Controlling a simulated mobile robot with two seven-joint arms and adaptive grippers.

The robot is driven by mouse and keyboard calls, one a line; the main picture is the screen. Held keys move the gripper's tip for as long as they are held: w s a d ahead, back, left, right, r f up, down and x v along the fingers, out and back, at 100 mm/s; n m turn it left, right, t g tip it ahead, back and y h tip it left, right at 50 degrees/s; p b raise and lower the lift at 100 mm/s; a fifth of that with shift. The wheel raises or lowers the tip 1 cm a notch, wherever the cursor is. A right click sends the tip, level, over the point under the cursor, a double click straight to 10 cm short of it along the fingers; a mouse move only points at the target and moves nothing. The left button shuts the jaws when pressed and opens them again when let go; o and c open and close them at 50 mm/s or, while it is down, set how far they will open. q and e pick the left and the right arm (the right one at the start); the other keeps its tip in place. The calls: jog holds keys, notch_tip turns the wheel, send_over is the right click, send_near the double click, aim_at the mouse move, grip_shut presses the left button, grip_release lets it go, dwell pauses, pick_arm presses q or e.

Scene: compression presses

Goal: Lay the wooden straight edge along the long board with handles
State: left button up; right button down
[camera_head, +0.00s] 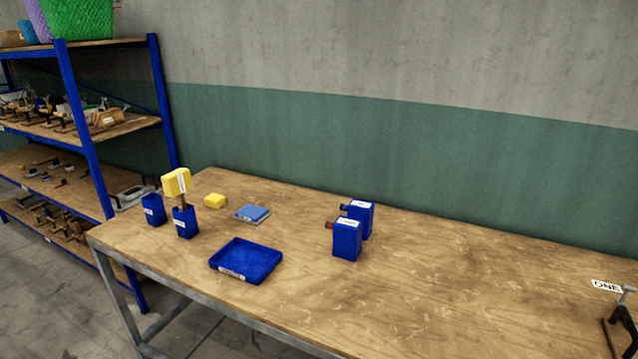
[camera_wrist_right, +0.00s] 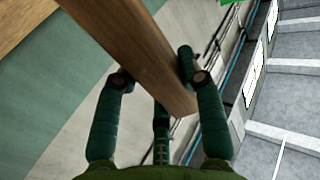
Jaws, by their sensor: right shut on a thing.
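My right gripper (camera_wrist_right: 157,77) shows in the right wrist view, with its dark green fingers closed around a long, flat brown wooden bar, which looks like the wooden straight edge (camera_wrist_right: 125,40). The bar runs from the top of the picture down between the fingers, and its near end shows just past them. Its far end is cut off by the picture's edge. The long board with handles cannot be made out in either view. My left gripper is not in view, and neither gripper shows in the head view.
The wooden table (camera_head: 440,310) holds a blue tray (camera_head: 246,261), several blue boxes and a yellow-headed tool (camera_head: 177,182). A dark clamp-like thing (camera_head: 622,318) stands at the right edge near a "ONE" label (camera_head: 606,286). The table's right middle is clear. Shelves (camera_head: 85,130) stand left.

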pick_arm(q)
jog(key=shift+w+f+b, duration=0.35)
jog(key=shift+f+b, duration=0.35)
jog(key=shift+b, duration=0.1)
pick_arm(e)
jog(key=m+h, duration=0.1)
jog(key=h, duration=0.1)
jog(key=w+m+t+h, duration=0.1)
jog(key=m+h, duration=0.1)
jog(key=h, duration=0.1)
jog(key=m+h, duration=0.2)
jog(key=shift+w+a+r+t+h, duration=0.2)
jog(key=shift+r+t+h, duration=0.05)
jog(key=shift+t+h, duration=0.15)
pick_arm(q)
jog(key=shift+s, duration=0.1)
